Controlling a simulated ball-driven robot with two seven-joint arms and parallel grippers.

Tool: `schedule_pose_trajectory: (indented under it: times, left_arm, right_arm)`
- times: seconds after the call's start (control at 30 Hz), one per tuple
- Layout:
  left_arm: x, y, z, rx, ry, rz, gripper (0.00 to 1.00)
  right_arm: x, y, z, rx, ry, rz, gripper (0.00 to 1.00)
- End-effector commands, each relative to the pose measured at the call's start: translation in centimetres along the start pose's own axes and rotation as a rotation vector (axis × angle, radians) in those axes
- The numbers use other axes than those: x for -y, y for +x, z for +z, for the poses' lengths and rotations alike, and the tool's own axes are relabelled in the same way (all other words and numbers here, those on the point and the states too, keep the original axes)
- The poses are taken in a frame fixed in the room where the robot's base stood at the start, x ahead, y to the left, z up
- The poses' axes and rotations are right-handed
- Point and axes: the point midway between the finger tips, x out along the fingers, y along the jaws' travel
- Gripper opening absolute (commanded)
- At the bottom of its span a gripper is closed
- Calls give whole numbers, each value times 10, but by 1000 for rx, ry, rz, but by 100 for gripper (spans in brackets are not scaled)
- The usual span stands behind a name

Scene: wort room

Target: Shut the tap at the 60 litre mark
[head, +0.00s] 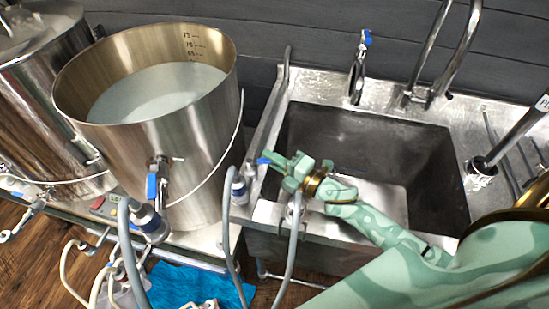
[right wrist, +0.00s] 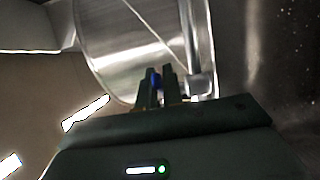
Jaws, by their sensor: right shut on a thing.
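A tall steel pot (head: 190,120) stands left of the sink in the head view, holding pale liquid (head: 155,90). Inside its far wall are dark volume marks (head: 190,45); the top one reads 75, and the liquid surface lies a little below the lowest one I can see. A tap with a blue lever (head: 264,160) is at the sink's left edge. My right gripper (head: 281,163) is shut on this lever; its fingers hide part of the tap. In the right wrist view, blue (right wrist: 156,79) shows between the fingers (right wrist: 160,88). My left gripper is not in view.
The pot's own tap (head: 155,183) also has a blue lever. Hoses (head: 228,240) hang in front of the bench. A second steel vessel (head: 45,110) stands at far left. The sink basin (head: 370,150) looks empty, with a blue-topped faucet (head: 360,65) behind.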

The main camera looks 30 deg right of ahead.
Motion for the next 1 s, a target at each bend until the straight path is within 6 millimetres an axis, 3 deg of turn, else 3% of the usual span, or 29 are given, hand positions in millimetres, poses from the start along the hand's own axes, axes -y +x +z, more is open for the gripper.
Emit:
schedule_pose_trajectory:
  times: [0.03,0.1,0.13,0.63,0.77,1.0]
  left_arm:
    - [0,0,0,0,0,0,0]
    - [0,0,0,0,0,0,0]
    - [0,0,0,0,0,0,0]
    - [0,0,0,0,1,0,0]
    - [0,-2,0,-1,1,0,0]
    - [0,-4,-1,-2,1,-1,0]
  right_arm:
    - [2,-1,0,-1,1,-4,0]
    - [2,-1,0,-1,1,-4,25]
    - [2,-1,0,0,1,-4,30]
    - [0,-7,0,0,1,-1,30]
    - [1,-30,0,0,1,-4,30]
    - [2,-96,-1,1,3,-7,30]
